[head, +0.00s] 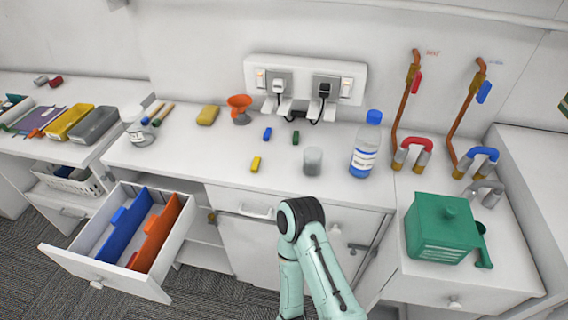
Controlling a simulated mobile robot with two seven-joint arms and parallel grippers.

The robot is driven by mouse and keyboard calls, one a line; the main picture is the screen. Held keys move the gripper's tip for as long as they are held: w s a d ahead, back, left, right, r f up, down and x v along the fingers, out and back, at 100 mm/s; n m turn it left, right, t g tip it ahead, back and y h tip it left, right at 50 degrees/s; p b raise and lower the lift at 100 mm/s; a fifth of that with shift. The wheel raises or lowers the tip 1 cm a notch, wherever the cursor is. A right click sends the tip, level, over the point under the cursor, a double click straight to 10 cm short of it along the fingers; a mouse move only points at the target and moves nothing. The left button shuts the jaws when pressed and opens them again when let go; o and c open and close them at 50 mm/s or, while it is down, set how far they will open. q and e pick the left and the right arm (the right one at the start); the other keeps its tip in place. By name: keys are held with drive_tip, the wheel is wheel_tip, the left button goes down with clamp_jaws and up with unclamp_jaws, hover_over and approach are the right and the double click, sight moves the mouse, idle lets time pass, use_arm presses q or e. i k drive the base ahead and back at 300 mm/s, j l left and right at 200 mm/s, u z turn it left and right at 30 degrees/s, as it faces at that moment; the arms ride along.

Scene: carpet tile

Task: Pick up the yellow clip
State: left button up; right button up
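The yellow clip (255,163) is a small block lying on the white counter, near its front edge and left of a grey cylinder. A blue clip (267,134) and a dark green clip (295,138) lie a little behind it. One of my pale green arms rises from the bottom of the head view, its bent joint in front of the counter, apart from the yellow clip. No gripper fingers show, so neither gripper can be seen.
A grey cylinder (312,161) and a blue-capped bottle (366,145) stand right of the clips. An orange funnel (239,108) and a yellow sponge (207,115) are behind. An open drawer (92,262) juts out at lower left. The counter left of the yellow clip is clear.

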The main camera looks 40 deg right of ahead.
sight(256, 164)
drive_tip(key=z, duration=1.3)
